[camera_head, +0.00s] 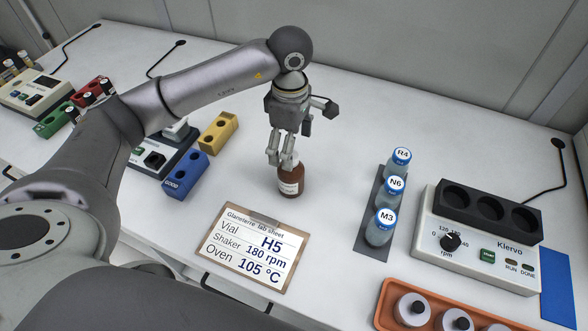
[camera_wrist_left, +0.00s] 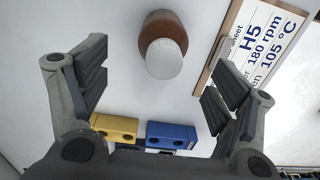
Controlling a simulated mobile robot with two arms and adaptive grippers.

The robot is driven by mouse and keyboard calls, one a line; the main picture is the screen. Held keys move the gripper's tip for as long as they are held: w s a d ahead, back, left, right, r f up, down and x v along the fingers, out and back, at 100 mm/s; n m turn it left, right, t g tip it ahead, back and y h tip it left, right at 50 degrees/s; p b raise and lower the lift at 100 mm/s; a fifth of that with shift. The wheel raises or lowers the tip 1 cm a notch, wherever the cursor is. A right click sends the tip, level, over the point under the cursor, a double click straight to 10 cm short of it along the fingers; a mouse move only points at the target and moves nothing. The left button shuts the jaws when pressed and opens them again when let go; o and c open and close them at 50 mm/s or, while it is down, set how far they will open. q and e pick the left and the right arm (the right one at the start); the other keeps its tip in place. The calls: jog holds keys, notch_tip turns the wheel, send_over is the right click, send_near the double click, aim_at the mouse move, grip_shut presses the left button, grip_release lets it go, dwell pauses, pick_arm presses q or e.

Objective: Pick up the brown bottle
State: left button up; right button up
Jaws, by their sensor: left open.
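The brown bottle (camera_head: 291,182) stands upright on the white table, with a pale label and a white cap. In the left wrist view the bottle (camera_wrist_left: 164,28) shows its white cap towards the camera, above the space between the fingers. My left gripper (camera_head: 282,160) is over the bottle in the head view, and its fingers partly hide the cap. In the left wrist view the left gripper (camera_wrist_left: 153,85) is open, with nothing between its fingers. I cannot tell from these views whether a finger touches the bottle. My right gripper is not in view.
A clipboard (camera_head: 254,246) lies in front of the bottle. Blue-capped vials (camera_head: 395,190) stand on a dark strip to the right, near a shaker (camera_head: 480,238) and an orange tray (camera_head: 392,293). Yellow (camera_head: 218,132) and blue (camera_head: 185,175) blocks are to the left.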

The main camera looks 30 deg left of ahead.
aim_at(291, 173)
pick_arm(q)
jog(key=shift+s+f, duration=0.25)
jog(key=shift+f, duration=1.15)
notch_tip(291, 173, down, 4)
jog(key=shift+d+f+p, duration=0.1)
jog(key=shift+f+p, duration=0.05)
jog(key=shift+p, duration=0.95)
jog(key=shift+f, duration=0.55)
jog(key=c, duration=1.4)
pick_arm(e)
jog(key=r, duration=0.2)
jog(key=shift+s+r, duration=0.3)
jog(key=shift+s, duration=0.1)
pick_arm(q)
jog(key=shift+w+r, duration=0.1)
jog(key=shift+c, duration=0.2)
